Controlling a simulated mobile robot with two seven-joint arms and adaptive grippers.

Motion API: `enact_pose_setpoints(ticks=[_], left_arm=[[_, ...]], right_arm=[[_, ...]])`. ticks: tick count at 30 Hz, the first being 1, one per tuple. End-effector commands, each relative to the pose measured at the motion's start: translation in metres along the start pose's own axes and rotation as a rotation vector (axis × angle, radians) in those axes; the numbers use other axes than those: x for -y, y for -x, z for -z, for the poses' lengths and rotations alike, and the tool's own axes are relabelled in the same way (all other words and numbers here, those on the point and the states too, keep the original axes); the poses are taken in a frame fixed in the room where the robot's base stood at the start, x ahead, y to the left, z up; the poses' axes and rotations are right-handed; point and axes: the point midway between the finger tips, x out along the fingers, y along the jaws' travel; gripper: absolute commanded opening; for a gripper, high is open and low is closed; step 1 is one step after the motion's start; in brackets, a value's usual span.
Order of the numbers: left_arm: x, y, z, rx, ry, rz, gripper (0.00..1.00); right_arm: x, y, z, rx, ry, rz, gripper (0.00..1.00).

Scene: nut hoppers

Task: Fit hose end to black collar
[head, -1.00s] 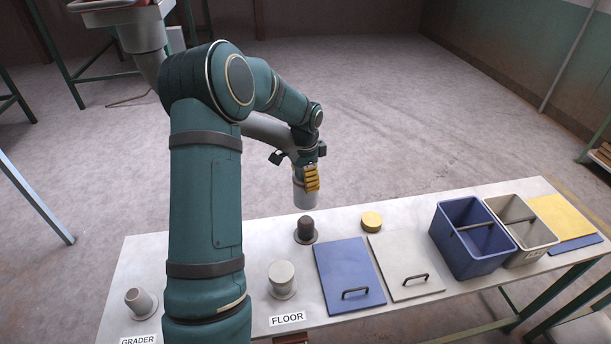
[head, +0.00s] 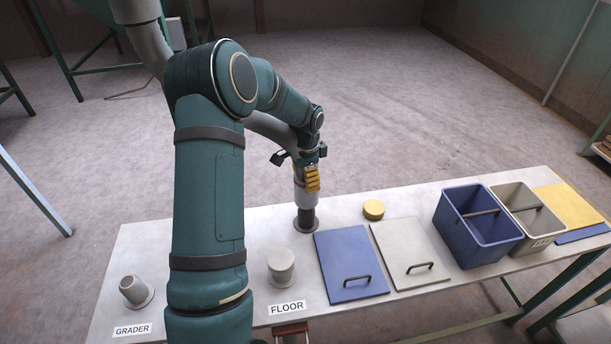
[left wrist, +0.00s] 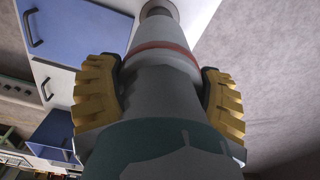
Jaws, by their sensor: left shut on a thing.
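The grey hose (head: 270,128) runs from the upper left behind my left arm down to its pale hose end (head: 305,195). My left gripper (head: 312,180) is shut on the hose end, which points down and looks nearly upright. The black collar (head: 306,222) stands on the table directly below, and the hose end meets or overlaps its top; how far it sits over the collar I cannot tell. In the left wrist view the yellow finger pads grip both sides of the hose end (left wrist: 160,75), which has a red band. My right gripper is not in view.
A grey collar (head: 281,264) by the FLOOR label and another (head: 135,290) by the GRADER label stand to the left.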

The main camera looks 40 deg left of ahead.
Motion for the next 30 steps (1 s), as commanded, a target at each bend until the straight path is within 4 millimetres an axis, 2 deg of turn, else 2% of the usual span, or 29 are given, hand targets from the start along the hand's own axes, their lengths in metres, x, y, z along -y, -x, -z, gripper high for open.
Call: enact_pose_setpoints(ticks=[18,30], left_arm=[[0.0,-0.04,0.0,0.0,0.0,0.0,0.29],[0.0,-0.044,0.0,-0.001,0.0,0.001,0.29]], right_arm=[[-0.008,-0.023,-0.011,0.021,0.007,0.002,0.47],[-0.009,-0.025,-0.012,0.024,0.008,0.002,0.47]])
